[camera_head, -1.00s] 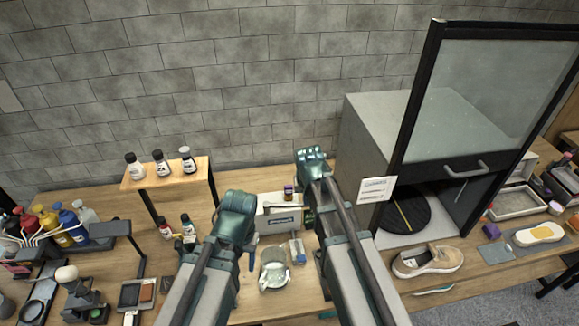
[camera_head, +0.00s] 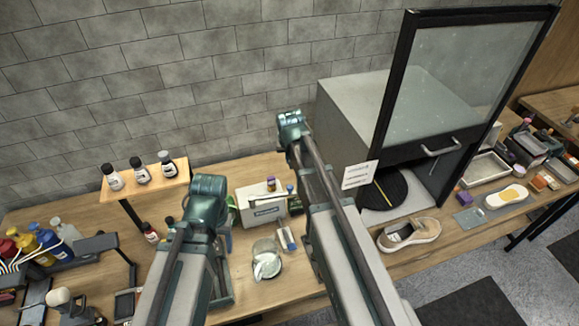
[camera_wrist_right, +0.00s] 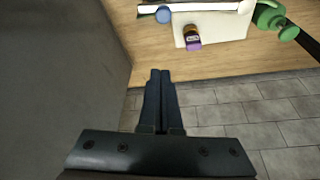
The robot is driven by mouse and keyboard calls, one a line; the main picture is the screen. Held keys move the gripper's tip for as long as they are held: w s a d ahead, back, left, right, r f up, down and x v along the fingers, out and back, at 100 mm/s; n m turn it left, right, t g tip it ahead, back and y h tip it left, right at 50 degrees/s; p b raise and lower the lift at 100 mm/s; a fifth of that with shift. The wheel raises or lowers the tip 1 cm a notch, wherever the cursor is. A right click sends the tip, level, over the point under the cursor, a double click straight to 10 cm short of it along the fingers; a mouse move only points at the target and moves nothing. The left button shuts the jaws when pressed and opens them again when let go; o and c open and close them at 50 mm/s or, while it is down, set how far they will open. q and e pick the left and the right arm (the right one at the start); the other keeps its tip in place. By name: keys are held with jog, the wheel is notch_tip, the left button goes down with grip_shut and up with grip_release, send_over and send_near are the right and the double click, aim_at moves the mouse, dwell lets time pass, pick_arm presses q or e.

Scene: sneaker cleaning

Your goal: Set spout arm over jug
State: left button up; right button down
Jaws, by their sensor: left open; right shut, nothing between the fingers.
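A glass jug (camera_head: 266,264) stands on the table in the head view, right of my left gripper (camera_head: 229,240). That gripper is open, mostly hidden behind its own arm, and apart from the jug. Behind the jug is a white box (camera_head: 262,212) with a thin bar along its top, which looks like the spout arm (camera_head: 268,197). The bar and its blue end (camera_wrist_right: 163,14) show at the top of the right wrist view. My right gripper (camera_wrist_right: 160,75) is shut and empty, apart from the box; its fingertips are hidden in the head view.
A purple-capped small bottle (camera_head: 271,184) is on the white box. A blue-and-white block (camera_head: 286,239) lies beside the jug. A grey cabinet (camera_head: 350,110) with a raised glass door and a sneaker (camera_head: 408,235) are at right. A bottle shelf (camera_head: 148,188) is at left.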

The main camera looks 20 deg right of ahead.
notch_tip(320, 180, down, 10)
jog(key=b, duration=0.9)
jog(key=shift+s+r, duration=0.25)
jog(key=shift+s, duration=0.1)
jog(key=shift+a, duration=0.1)
jog(key=shift+s, duration=0.15)
